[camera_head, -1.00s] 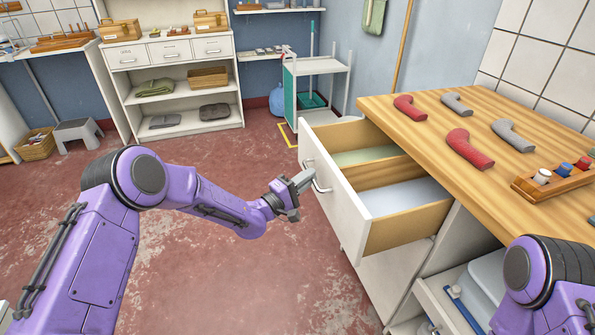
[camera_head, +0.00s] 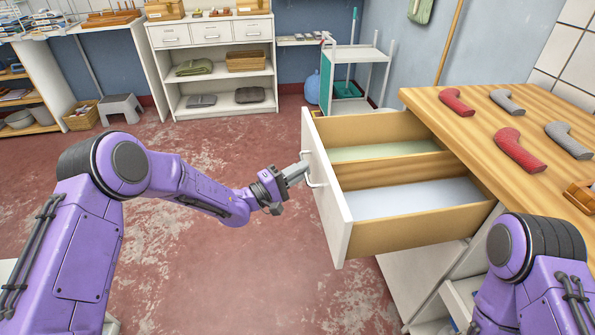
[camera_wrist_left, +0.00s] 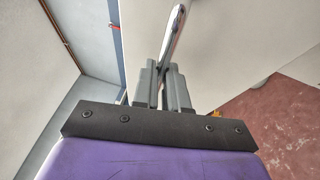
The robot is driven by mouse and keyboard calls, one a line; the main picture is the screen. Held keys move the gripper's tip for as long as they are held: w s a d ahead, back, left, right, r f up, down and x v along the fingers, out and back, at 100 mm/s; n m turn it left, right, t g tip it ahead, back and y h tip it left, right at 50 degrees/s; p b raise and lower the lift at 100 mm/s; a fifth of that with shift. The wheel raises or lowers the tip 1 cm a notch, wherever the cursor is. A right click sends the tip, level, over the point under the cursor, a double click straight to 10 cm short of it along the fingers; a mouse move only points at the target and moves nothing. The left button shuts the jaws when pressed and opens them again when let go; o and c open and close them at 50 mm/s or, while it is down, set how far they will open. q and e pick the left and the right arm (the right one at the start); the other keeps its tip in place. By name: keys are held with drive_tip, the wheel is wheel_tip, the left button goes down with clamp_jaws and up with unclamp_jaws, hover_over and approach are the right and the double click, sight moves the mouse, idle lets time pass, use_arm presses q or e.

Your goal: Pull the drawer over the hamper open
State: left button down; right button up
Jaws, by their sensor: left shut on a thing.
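The drawer (camera_head: 328,190) with a white front and wooden sides stands well out from under the wooden worktop. Its inside shows two compartments, one with a pale green floor and one with a pale grey-blue floor. My left gripper (camera_head: 298,172) is shut on the drawer's bar handle (camera_head: 313,170) at the middle of the front. In the left wrist view, the fingers (camera_wrist_left: 165,82) close around the handle (camera_wrist_left: 173,35) against the white front. My right gripper is out of view; only part of that arm shows at lower right. I cannot make out a hamper under the drawer.
The worktop (camera_head: 445,108) carries red and grey curved pieces and a wooden rack (camera_head: 582,195). A white shelf unit (camera_head: 215,105), a step stool (camera_head: 121,107) and a trolley (camera_head: 358,55) stand at the back. The red floor left of the drawer is clear.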

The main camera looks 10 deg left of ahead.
use_arm(q)
drive_tip(key=c, duration=1.4)
unclamp_jaws()
drive_tip(key=shift+s+d+f, duration=0.15)
drive_tip(key=shift+f, duration=0.05)
drive_tip(key=shift+o, duration=1.2)
drive_tip(key=shift+r, duration=0.15)
drive_tip(key=v, duration=1)
drive_tip(key=shift+s+a+b, duration=0.15)
drive_tip(key=shift+a+b, duration=0.15)
drive_tip(key=shift+b, duration=0.05)
